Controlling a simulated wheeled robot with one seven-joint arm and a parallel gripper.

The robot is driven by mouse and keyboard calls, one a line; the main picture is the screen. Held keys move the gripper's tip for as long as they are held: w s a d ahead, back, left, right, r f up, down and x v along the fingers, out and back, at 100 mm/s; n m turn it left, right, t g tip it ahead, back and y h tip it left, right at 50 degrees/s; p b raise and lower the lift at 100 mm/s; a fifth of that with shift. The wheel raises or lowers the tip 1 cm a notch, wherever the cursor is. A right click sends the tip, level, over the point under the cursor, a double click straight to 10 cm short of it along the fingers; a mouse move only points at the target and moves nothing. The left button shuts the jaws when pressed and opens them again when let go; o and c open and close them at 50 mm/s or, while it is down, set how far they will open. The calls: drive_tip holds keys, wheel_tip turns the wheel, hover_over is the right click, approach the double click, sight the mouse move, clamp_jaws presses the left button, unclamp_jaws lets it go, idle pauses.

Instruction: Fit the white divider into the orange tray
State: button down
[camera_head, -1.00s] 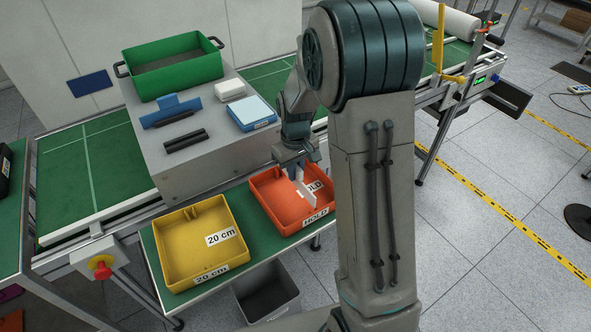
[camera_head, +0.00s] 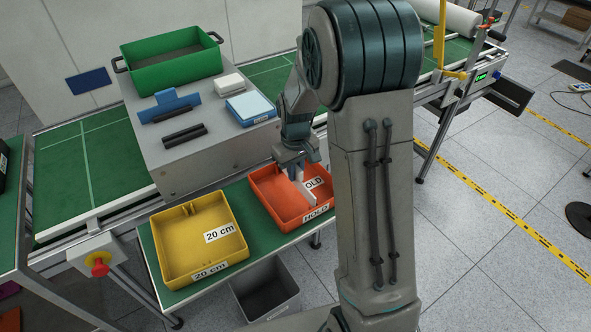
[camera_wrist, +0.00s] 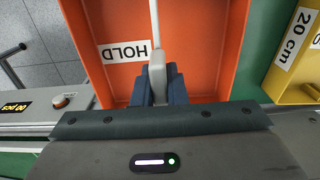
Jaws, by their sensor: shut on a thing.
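The orange tray (camera_head: 262,198) with HOLD labels sits on the green-topped bench; its floor also shows in the wrist view (camera_wrist: 200,70). My gripper (camera_head: 295,163) is over the tray and points down into it. It is shut on the white divider (camera_head: 300,186), which shows in the wrist view as a thin white strip (camera_wrist: 154,22) running away from the fingers (camera_wrist: 157,88). The divider is upright, inside the tray's outline from above. Whether its lower edge touches the floor or sits in any slot cannot be told.
A yellow tray (camera_head: 241,255) labelled 20 cm stands left of the orange tray. A grey bin (camera_head: 268,312) is below the bench. Behind, a grey block (camera_head: 205,160) carries a green crate (camera_head: 150,82), a blue-and-white box (camera_head: 250,110) and dark bars.

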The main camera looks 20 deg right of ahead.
drive_tip(key=shift+f+b, duration=0.95)
drive_tip(key=shift+f, duration=0.35)
drive_tip(key=c, duration=1.4)
unclamp_jaws()
drive_tip(key=shift+o, duration=0.2)
wheel_tip(320, 180, up, 14)
drive_tip(key=shift+f+b, duration=0.1)
drive_tip(key=shift+b, duration=0.25)
